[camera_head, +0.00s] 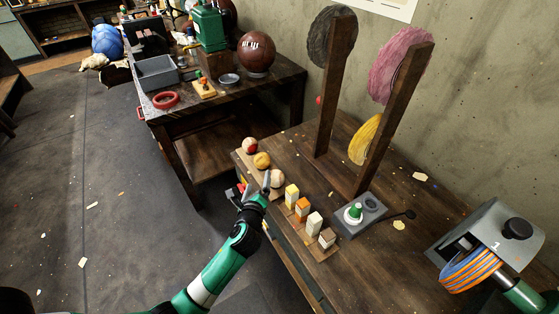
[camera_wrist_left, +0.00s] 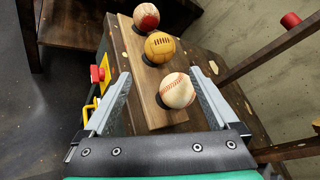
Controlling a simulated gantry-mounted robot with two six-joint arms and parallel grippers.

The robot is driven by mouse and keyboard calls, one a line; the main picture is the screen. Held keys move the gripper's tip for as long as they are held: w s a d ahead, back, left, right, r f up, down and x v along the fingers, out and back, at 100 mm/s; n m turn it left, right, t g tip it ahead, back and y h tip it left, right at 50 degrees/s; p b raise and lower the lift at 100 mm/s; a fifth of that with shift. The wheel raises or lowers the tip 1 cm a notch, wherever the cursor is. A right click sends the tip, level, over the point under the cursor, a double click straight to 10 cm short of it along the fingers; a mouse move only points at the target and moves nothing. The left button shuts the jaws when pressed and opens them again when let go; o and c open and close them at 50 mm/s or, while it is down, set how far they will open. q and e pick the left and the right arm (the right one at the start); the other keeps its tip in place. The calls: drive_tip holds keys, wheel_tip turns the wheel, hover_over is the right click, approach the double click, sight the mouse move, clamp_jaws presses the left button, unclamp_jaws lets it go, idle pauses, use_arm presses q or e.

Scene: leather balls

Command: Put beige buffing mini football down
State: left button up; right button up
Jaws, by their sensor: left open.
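The beige ball (camera_head: 277,178) with red stitching sits at the near end of a row of balls on a wooden strip on the bench. It also shows in the left wrist view (camera_wrist_left: 177,91). My left gripper (camera_head: 266,184) is open above the strip, its fingers (camera_wrist_left: 160,80) apart on either side of the beige ball in the wrist view. I cannot tell whether a finger touches it. A yellow ball (camera_wrist_left: 159,47) and a red-and-cream ball (camera_wrist_left: 146,17) rest further along the strip.
Several small blocks (camera_head: 302,208) stand in a row near the bench edge. A grey device with a green knob (camera_head: 354,212) is beside them. Buffing wheels on wooden posts (camera_head: 381,135) rise behind. A grey box-shaped unit (camera_head: 491,236) with orange and blue bands is at right.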

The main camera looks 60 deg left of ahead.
sight(261, 165)
use_arm(q)
drive_tip(key=b+x, duration=0.3)
drive_tip(key=x, duration=0.3)
drive_tip(key=shift+w+a, duration=0.25)
drive_tip(key=shift+a, duration=0.05)
drive_tip(key=shift+b, duration=0.3)
drive_tip(key=b+x, duration=0.3)
drive_tip(key=x, duration=0.2)
drive_tip(key=shift+s+a+f, duration=0.1)
